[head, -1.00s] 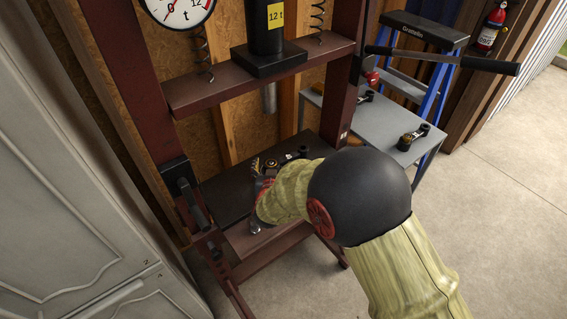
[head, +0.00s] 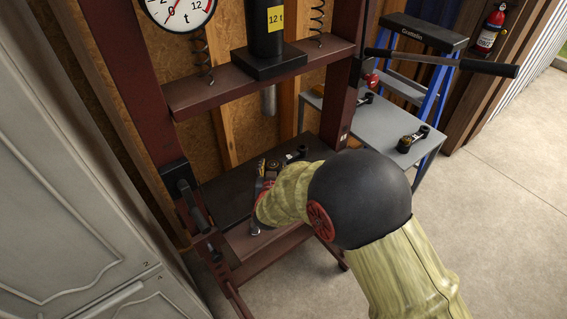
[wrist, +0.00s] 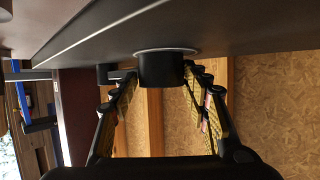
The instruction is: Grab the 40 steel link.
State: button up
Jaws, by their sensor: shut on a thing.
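A dark link (head: 291,157) with black round ends lies on the dark bed of the press. My gripper (head: 267,168) is at its near left end, partly hidden by my own arm. In the wrist view, the link's large black round end (wrist: 161,70), with a bright metal rim, stands between the yellow pads of my gripper (wrist: 161,82). The gripper is shut on this end. The link still appears to rest against the bed. No number on it can be read.
The press bed (head: 228,197) lies inside a dark red press frame (head: 343,95). A grey table (head: 375,125) to the right bears another link (head: 413,139) and a further dark part (head: 366,98). A small metal piece (head: 255,229) shows at the bed's front. A white cabinet (head: 60,220) stands left.

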jog(key=shift+f, duration=0.1)
jog(key=c, duration=0.6)
grip_shut()
jog(key=shift+r, duration=0.25)
